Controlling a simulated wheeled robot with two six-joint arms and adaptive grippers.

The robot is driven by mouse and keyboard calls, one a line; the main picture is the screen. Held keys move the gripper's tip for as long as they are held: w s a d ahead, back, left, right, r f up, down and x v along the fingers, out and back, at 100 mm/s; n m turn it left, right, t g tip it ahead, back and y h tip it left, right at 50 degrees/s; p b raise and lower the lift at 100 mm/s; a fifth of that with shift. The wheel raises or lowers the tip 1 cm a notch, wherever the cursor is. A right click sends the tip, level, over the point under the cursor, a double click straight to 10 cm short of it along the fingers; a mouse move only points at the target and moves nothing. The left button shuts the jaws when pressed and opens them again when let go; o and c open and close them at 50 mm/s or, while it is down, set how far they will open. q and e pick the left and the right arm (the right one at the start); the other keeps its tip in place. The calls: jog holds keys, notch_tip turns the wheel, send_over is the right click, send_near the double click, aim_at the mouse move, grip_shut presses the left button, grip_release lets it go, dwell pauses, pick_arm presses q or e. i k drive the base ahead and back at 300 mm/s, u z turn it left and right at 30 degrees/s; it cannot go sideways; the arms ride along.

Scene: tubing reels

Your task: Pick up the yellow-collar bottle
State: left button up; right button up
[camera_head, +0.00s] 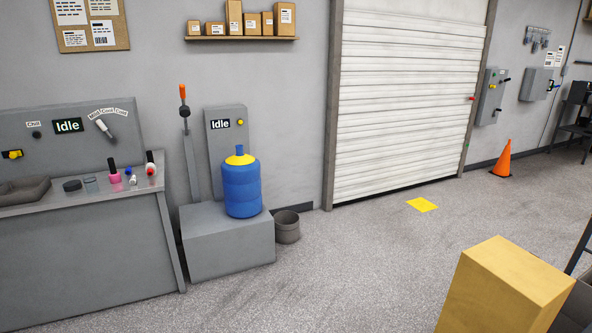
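A large blue bottle (242,190) with a yellow collar (240,157) and a blue cap stands upright on a low grey block (228,255), left of the middle in the head view. A grey panel reading "Idle" (221,125) rises behind it, and a lever with an orange grip (183,92) stands to its left. Neither of my grippers shows in this view.
A grey workbench (90,250) at left holds small bottles (113,175) and dark discs. A grey bin (287,227) stands right of the block. A yellow box (505,285) fills the lower right. An orange cone (503,158) stands far right. The middle floor is clear.

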aim_at(240, 172)
jog(key=z, duration=0.5)
jog(key=i, duration=2.65)
jog(key=u, duration=0.35)
jog(key=i, duration=2.15)
jog(key=u, duration=0.75)
jog(key=i, duration=0.35)
jog(key=u, duration=0.15)
